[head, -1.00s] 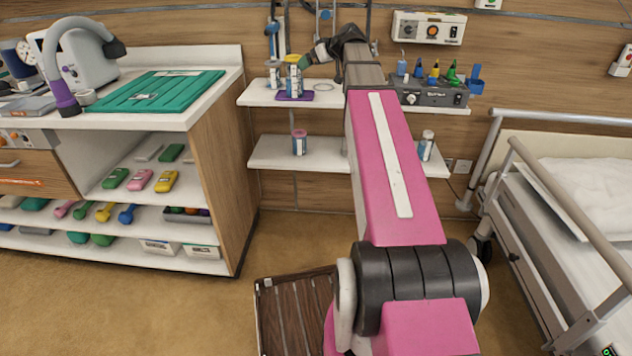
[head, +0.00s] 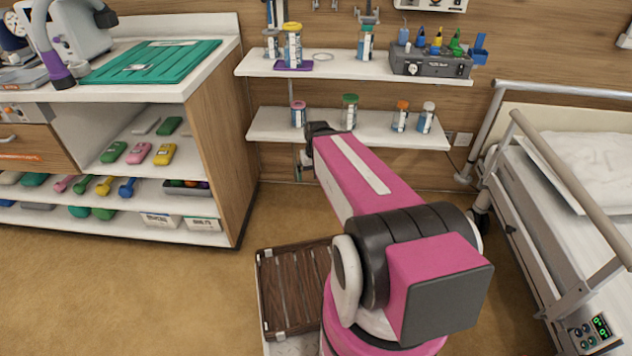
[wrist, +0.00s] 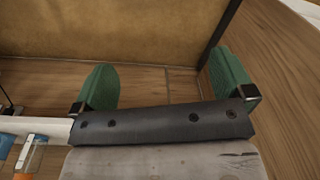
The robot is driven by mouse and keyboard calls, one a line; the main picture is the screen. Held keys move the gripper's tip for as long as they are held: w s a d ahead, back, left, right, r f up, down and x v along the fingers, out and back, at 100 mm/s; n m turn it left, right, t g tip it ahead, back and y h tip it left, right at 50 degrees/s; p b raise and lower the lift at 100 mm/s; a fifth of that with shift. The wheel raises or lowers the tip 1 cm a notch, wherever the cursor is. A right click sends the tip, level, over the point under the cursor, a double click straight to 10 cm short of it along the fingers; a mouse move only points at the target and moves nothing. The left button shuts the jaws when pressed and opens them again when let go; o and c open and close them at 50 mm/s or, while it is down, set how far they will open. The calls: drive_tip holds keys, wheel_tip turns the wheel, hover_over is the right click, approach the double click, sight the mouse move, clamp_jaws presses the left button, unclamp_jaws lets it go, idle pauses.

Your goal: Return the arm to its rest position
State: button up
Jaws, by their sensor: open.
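In the head view my gripper is mostly hidden behind the arm. In the wrist view my gripper (wrist: 163,66) shows two green fingers spread wide apart. Nothing is between them; only the tan floor and a wooden panel show beyond.
The upper shelf (head: 340,66) holds several capped bottles, a purple mat and a grey box (head: 430,64). Several bottles stand on the lower shelf. A cabinet (head: 215,140) stands left, a bed (head: 570,190) right. Floor between them is partly clear.

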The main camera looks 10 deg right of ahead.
drive_tip(key=shift+s+f+g+h, duration=0.15)
drive_tip(key=shift+s+f, duration=0.3)
drive_tip(key=shift+s, duration=0.2)
drive_tip(key=shift+s+f+g+h, duration=0.15)
drive_tip(key=shift+s+f, duration=0.25)
drive_tip(key=shift+s, duration=0.2)
